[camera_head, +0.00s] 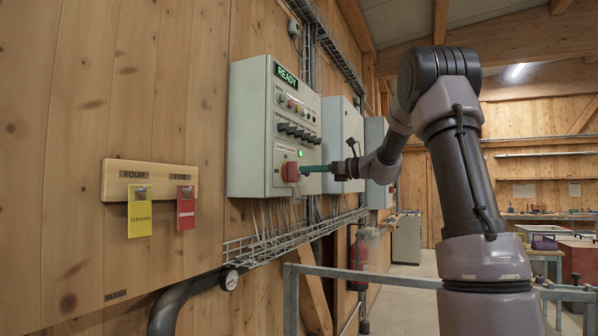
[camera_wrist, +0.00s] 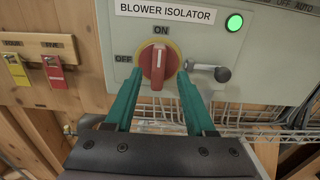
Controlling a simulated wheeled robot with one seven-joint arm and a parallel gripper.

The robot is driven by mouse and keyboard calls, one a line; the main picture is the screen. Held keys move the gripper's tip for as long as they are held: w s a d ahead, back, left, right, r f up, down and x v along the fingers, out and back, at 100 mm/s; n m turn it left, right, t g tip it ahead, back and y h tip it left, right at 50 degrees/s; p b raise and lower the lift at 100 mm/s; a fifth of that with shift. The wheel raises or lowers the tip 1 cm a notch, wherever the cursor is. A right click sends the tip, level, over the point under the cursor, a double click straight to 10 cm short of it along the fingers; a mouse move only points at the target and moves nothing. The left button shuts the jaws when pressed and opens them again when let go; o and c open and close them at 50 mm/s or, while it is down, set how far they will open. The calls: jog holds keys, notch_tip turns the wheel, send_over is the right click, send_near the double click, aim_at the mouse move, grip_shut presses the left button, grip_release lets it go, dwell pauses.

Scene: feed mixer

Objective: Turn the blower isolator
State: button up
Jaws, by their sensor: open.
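The blower isolator (camera_wrist: 158,64) is a red rotary handle on a yellow disc, on the front of a grey-green cabinet. In the wrist view its handle stands upright, towards the ON mark above; OFF is marked to the left. The isolator also shows in the head view (camera_head: 290,172), low on the cabinet. My gripper (camera_wrist: 158,82) is open, with one teal finger on each side of the handle. The head view shows the teal fingers (camera_head: 314,169) at the isolator. Whether they touch the handle I cannot tell. A green lamp (camera_wrist: 234,22) is lit at upper right.
The cabinet (camera_head: 246,125) carries a READY display and rows of buttons. A wooden tag board (camera_head: 160,172) with yellow and red tags hangs left. A wire cable tray (camera_head: 290,238) runs below; a metal rail (camera_head: 370,277) stands in front.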

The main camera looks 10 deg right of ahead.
aim_at(292, 172)
jog(key=shift+x, duration=2.25)
jog(key=shift+a, duration=0.1)
grip_shut()
